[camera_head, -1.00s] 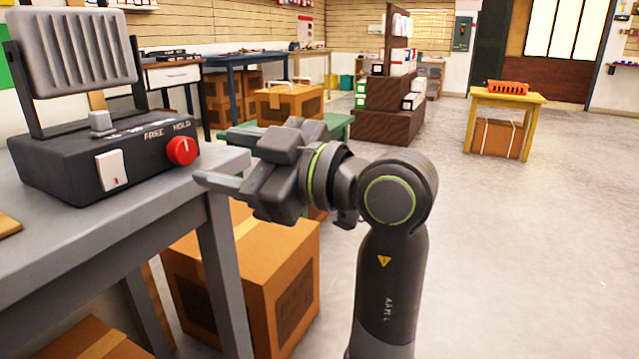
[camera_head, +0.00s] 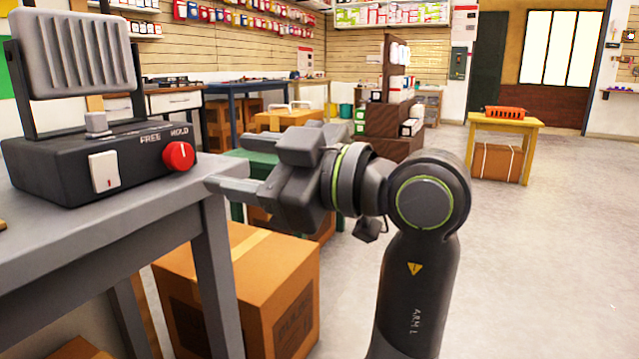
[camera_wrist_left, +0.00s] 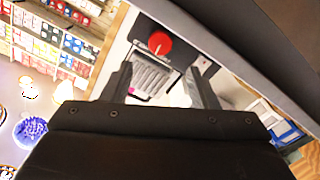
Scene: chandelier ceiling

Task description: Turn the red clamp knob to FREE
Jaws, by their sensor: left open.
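The red clamp knob (camera_head: 178,156) sits on the front face of a dark grey device (camera_head: 60,165) on the grey workbench. FREE and HOLD are printed above it, and its white mark points up, nearer HOLD. The knob also shows in the left wrist view (camera_wrist_left: 159,43), beyond the fingers and between their lines. My left gripper (camera_head: 228,186) is to the right of the knob and apart from it. Its two fingers (camera_wrist_left: 160,84) are spread in the wrist view, with nothing between them. My right gripper is out of view.
A white rocker switch (camera_head: 104,171) is left of the knob, and a ribbed panel (camera_head: 75,52) stands above the device. The workbench edge (camera_head: 150,217) runs below my left gripper's side. A cardboard box (camera_head: 250,285) stands under it. Open floor (camera_head: 545,250) lies to the right.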

